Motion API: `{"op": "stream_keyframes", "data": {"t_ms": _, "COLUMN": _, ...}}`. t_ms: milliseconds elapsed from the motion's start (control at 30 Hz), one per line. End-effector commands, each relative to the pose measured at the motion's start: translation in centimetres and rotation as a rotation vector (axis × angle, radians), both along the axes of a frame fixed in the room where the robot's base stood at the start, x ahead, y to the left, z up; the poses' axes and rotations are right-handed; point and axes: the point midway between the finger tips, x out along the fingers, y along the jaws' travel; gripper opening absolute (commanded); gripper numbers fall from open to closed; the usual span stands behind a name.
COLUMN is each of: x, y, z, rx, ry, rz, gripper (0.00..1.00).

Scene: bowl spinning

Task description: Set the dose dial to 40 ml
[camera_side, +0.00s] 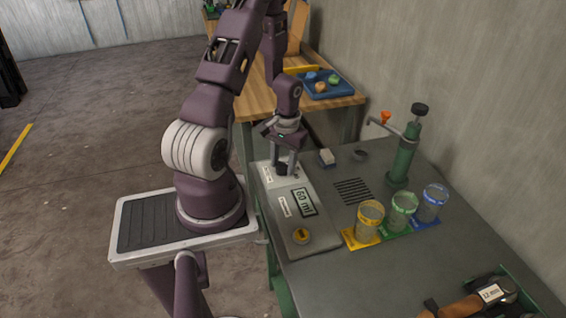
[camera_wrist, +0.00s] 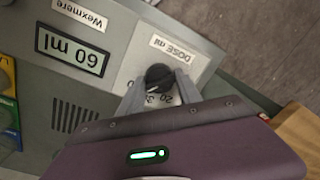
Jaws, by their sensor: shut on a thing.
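The dose dial is a dark round knob (camera_wrist: 158,77) on a light panel marked "DOSE ml" (camera_wrist: 174,49), with printed numbers partly visible beside it. In the side view the knob (camera_side: 283,169) is mostly hidden between my fingers. My gripper (camera_wrist: 160,84) points down at the panel and is shut on the knob, one finger on each side. In the side view my gripper (camera_side: 284,168) is at the far end of the grey control box (camera_side: 322,246). The display (camera_wrist: 73,50) reads 60 ml. I cannot read the dial's exact pointer position.
Yellow, green and blue-rimmed cups (camera_side: 370,221), (camera_side: 404,211), (camera_side: 432,203) stand on coloured mats. A green pump (camera_side: 404,155) stands behind them. A tool with a wooden handle (camera_side: 455,308) lies at the front right.

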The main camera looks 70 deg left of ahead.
Motion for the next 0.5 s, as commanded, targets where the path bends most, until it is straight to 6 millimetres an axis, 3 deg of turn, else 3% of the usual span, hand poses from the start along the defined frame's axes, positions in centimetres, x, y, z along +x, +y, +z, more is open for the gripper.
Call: {"op": "stream_keyframes", "data": {"t_ms": 500, "x": 0.3, "y": -0.25, "z": 0.06, "rx": -0.002, "ry": -0.006, "rz": -0.133, "gripper": 0.0}}
